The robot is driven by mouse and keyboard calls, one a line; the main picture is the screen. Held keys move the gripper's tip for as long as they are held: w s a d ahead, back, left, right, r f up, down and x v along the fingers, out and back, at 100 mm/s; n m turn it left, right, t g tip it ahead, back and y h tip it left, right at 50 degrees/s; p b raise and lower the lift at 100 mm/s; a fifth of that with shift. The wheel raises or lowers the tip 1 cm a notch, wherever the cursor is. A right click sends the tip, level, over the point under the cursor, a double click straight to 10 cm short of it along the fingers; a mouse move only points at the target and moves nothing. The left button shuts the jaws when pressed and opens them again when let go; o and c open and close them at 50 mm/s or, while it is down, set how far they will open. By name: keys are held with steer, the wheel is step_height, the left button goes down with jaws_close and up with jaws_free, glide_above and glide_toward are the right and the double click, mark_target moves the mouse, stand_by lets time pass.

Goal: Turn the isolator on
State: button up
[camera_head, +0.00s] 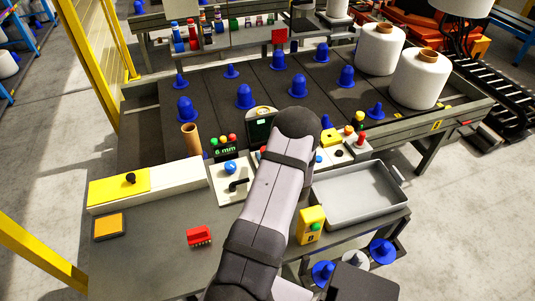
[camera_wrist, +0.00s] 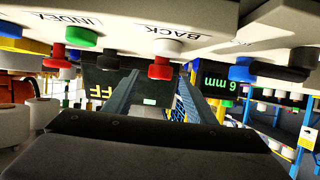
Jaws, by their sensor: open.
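No part carries a readable isolator label. In the head view, a white panel (camera_head: 222,196) carries a blue knob (camera_head: 230,167) and a black lever (camera_head: 238,185). A black knob (camera_head: 130,178) sits on a yellow plate (camera_head: 105,190) at the left. In the upside-down wrist view, a blue knob (camera_wrist: 241,70) and a black knob (camera_wrist: 283,72) show at upper right. My gripper (camera_wrist: 160,88) has its fingers apart with nothing held, below a red button (camera_wrist: 160,67) near the word BACK. My arm hides the gripper in the head view.
A dark display (camera_wrist: 108,82) shows partly hidden yellow letters; another display (camera_wrist: 225,84) reads 6 mm. A brown tube (camera_head: 191,139) stands behind the panel.

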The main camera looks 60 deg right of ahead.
steer(key=shift+b+v, duration=0.4)
steer(key=shift+v, duration=2.1)
steer(key=shift+w, duration=0.1)
